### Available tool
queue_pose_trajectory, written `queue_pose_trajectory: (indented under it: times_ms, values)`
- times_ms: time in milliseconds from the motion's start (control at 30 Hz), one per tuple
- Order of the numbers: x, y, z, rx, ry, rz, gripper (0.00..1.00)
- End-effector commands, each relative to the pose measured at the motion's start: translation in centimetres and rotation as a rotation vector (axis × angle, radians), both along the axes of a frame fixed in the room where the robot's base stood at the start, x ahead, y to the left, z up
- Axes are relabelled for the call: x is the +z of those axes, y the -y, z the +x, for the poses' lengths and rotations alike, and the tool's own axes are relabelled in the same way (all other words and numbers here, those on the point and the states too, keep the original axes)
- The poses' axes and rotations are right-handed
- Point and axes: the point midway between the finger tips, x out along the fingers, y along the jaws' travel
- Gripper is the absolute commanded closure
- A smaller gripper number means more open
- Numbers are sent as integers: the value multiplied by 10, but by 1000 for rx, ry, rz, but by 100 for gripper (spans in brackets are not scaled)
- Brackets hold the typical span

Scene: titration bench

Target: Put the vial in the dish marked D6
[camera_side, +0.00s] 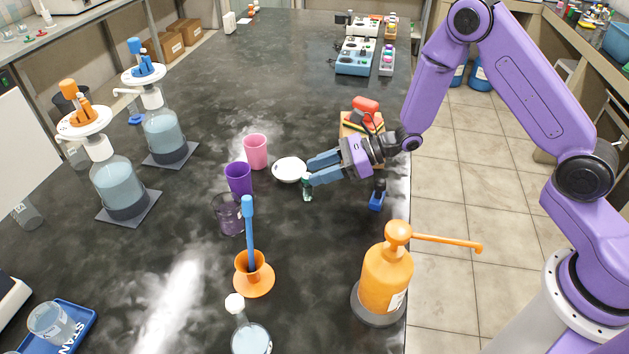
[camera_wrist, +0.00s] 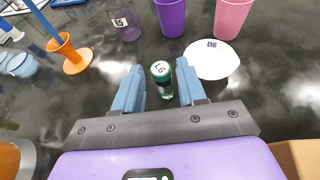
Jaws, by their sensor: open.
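The vial is a small dark green bottle with a green cap (camera_wrist: 161,70); the mark on its cap looks like L6 or similar. It stands upright on the bench, and in the side view the vial (camera_side: 307,188) is just below my gripper's fingertips. My gripper (camera_side: 311,171) is open, with its blue fingers on either side of the vial in the wrist view (camera_wrist: 160,92). I cannot tell whether either finger touches it. The white dish marked D6 (camera_wrist: 212,60) lies close by, to the right of the vial in the wrist view. In the side view the dish (camera_side: 288,170) is left of my fingers and looks empty.
A purple cup (camera_side: 239,178), a pink cup (camera_side: 256,151) and a clear beaker (camera_side: 229,214) stand near the dish. An orange holder (camera_side: 254,277) with a blue rod and an orange pump bottle (camera_side: 387,275) stand nearer the camera. Bench between vial and dish is clear.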

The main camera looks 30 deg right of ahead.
Motion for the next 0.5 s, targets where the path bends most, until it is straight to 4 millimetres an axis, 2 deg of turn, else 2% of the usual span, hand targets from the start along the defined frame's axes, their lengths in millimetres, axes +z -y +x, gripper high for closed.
queue_pose_trajectory:
  times_ms: [100, 300, 367, 500]
  values:
    - [16, 0, 0, 0, 2, 0, 59]
    - [31, 0, 0, 0, 0, 0, 59]
    - [34, 0, 0, 0, -1, 0, 44]
    - [35, 0, 0, -1, -3, -1, 44]
